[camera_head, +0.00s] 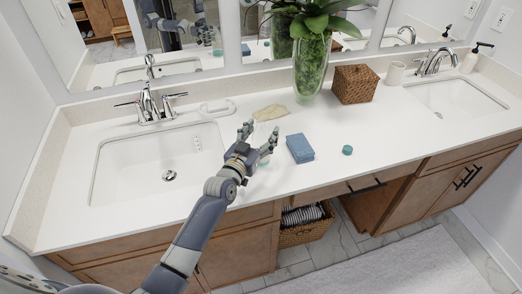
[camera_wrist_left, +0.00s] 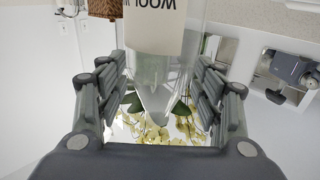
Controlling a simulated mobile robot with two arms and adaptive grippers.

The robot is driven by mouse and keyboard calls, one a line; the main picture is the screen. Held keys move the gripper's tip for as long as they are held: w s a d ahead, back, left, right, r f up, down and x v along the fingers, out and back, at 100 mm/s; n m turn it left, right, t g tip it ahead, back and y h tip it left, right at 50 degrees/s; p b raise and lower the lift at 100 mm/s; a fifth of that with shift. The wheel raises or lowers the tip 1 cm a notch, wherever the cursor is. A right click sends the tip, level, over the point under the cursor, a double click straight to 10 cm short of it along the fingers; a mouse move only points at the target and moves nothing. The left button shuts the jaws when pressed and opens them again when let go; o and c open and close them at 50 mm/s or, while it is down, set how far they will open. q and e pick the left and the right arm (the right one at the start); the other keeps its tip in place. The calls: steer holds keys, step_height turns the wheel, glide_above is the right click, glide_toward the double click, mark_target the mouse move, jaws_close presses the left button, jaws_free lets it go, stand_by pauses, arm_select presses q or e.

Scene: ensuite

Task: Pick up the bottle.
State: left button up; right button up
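A clear, tapering, bottle-like thing (camera_wrist_left: 166,72) with a white label reading "WOOL" fills the middle of the left wrist view. Its narrow end points down in that picture, between my left fingers. I cannot tell whether they touch it. In the head view I cannot make it out for sure. My left gripper (camera_head: 258,136) reaches in over the counter with its fingers spread open. The same gripper frames the left wrist view (camera_wrist_left: 162,105), fingers apart on both sides. My right gripper is out of view.
The white counter (camera_head: 350,118) holds a blue box (camera_head: 300,148), a small teal item (camera_head: 347,150), a flat beige thing (camera_head: 270,113), a glass vase (camera_head: 311,72) with a plant, and a woven box (camera_head: 354,84). Left sink (camera_head: 125,165) and faucet (camera_head: 150,105) lie beside the arm.

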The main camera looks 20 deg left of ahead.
arm_select(q)
steer(key=c, duration=0.9)
steer(key=shift+c, duration=0.4)
steer(key=shift+r, duration=0.25)
